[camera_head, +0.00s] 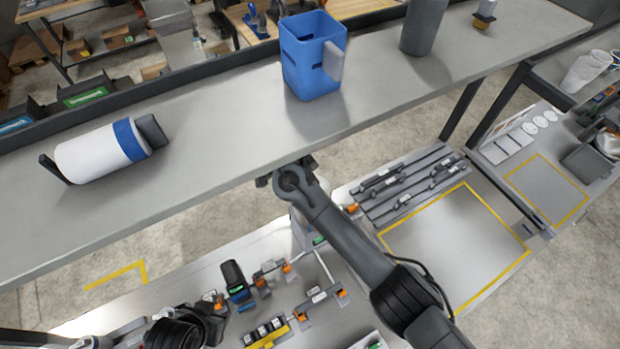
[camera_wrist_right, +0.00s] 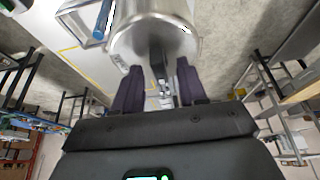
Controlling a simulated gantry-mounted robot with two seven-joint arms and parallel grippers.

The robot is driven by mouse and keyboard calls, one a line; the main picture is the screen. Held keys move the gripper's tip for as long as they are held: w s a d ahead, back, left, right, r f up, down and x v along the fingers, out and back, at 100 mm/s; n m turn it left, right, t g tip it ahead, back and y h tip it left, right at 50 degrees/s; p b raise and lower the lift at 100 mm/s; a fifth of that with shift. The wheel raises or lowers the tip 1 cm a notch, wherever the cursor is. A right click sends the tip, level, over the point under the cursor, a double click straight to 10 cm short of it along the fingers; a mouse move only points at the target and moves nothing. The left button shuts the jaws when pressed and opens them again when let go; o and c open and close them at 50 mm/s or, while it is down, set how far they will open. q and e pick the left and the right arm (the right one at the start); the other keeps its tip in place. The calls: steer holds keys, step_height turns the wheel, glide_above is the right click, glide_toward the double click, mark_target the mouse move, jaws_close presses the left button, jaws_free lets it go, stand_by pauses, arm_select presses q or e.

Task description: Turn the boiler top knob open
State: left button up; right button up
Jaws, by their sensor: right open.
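In the right wrist view a round, shiny steel vessel (camera_wrist_right: 185,38), which looks like the boiler, fills the upper middle. A dark upright piece (camera_wrist_right: 157,58), seemingly its knob, shows in front of it. My right gripper (camera_wrist_right: 158,84) is open, its two dark fingers on either side of the dark piece's lower end. I cannot tell whether they touch it. In the head view my right gripper (camera_head: 286,172) is at the shelf's front edge and hides most of what is below it. My left gripper (camera_head: 208,308) is low at the left; its fingers are unclear.
A grey shelf (camera_head: 215,125) crosses the head view, holding a lying white-and-blue cylinder (camera_head: 95,155), a blue container (camera_head: 310,65) and a grey cylinder (camera_head: 423,25). Below are small devices and a black-topped dispenser (camera_head: 235,278). A yellow-outlined bench area (camera_head: 455,240) is clear.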

steer(key=shift+f, duration=0.15)
jaws_close()
steer(key=shift+n, duration=0.4)
steer(key=n+y, duration=0.1)
steer(key=n, duration=0.1)
steer(key=shift+s+d+n+t, duration=0.1)
steer(key=shift+n+t, duration=0.3)
steer(key=n+y, duration=0.1)
steer(key=n, duration=0.1)
steer(key=n+t, duration=0.1)
steer(key=n, duration=0.2)
steer(key=shift+d+y, duration=0.1)
steer(key=shift+y, duration=0.3)
steer(key=n+y, duration=0.1)
steer(key=n, duration=0.2)
steer(key=n+y, duration=0.1)
steer(key=n, duration=0.2)
steer(key=shift+d+n+y, duration=0.1)
steer(key=shift+n+y, duration=0.2)
steer(key=shift+d+n+y, duration=0.1)
steer(key=shift+n+y, duration=0.3)
steer(key=shift+n, duration=0.9)
